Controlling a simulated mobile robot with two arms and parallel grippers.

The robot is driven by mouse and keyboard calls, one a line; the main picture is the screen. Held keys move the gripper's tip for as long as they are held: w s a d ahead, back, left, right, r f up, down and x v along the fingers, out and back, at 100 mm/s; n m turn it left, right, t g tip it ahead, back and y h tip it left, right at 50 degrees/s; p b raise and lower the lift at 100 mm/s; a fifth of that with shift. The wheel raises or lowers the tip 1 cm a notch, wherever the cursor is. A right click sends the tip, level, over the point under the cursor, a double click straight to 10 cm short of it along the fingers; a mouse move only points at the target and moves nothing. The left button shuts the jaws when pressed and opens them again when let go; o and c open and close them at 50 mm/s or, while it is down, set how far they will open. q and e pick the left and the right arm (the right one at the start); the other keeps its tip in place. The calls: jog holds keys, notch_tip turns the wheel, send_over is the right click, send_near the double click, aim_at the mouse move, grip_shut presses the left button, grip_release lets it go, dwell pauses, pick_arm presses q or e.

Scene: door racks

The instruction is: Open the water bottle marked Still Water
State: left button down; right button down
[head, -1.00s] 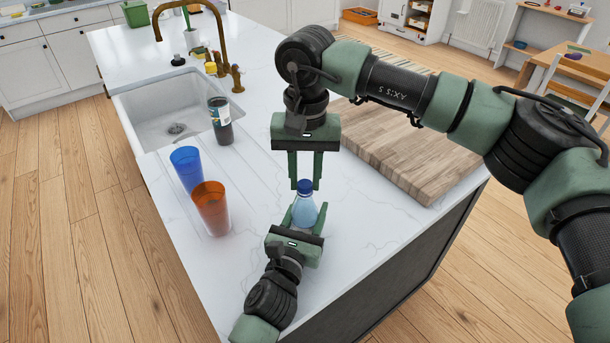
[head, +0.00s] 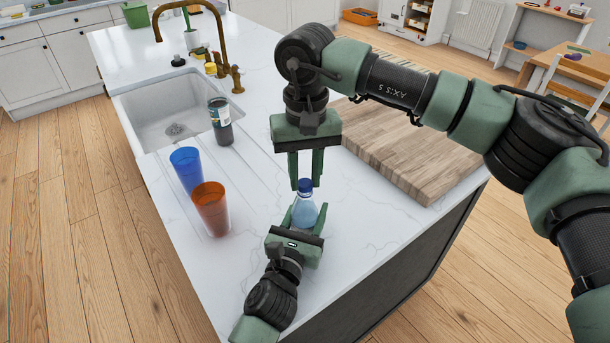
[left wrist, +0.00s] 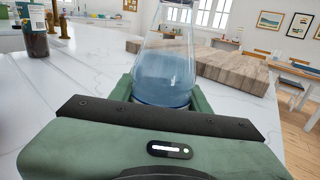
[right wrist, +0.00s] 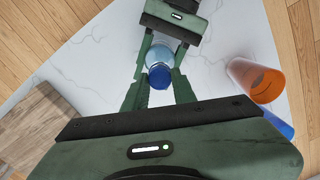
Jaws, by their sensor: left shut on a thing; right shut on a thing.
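The water bottle (head: 304,214) is clear with bluish water and a dark blue cap (head: 305,186). It stands upright on the white counter, and its label cannot be read. My left gripper (head: 303,216) is shut around the bottle's body from the front; the bottle fills the left wrist view (left wrist: 165,75) between the fingers. My right gripper (head: 305,184) points down from above and is shut on the cap. In the right wrist view the blue cap (right wrist: 160,75) sits between the fingertips.
A blue cup (head: 187,170) and an orange cup (head: 210,209) stand left of the bottle. A dark bottle (head: 220,121) stands near the sink (head: 172,110). A thick wooden board (head: 405,150) lies to the right. The counter's front edge is close.

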aim_at(305, 183)
jog(key=shift+r, duration=0.95)
jog(key=shift+r, duration=2)
pick_arm(q)
jog(key=c, duration=0.6)
grip_release()
